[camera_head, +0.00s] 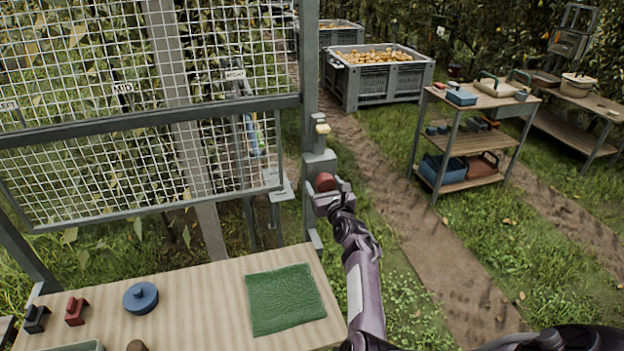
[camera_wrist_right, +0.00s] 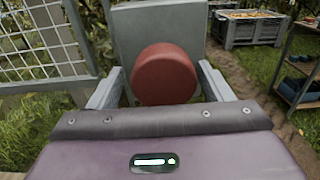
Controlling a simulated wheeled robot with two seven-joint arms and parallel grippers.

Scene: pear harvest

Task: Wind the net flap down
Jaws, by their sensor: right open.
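The net flap (camera_head: 160,208) is a white mesh panel in a dark grey frame, hanging behind the table at the left of the head view. A grey post (camera_head: 309,85) stands at its right side and carries a grey box (camera_head: 318,163) with a red round knob (camera_head: 325,181). The knob fills the middle of the right wrist view (camera_wrist_right: 165,75). My right gripper (camera_head: 332,192) is open at the knob, with one finger on each side of it in the wrist view (camera_wrist_right: 162,90). I cannot tell whether the fingers touch it. My left gripper is not in view.
A wooden table (camera_head: 200,310) in front holds a green cloth (camera_head: 285,298), a blue lidded pot (camera_head: 141,297) and small red and dark blocks. A pale yellow knob (camera_head: 322,128) sits above the box. Grey fruit crates (camera_head: 378,82) and a shelf cart (camera_head: 470,135) stand farther back.

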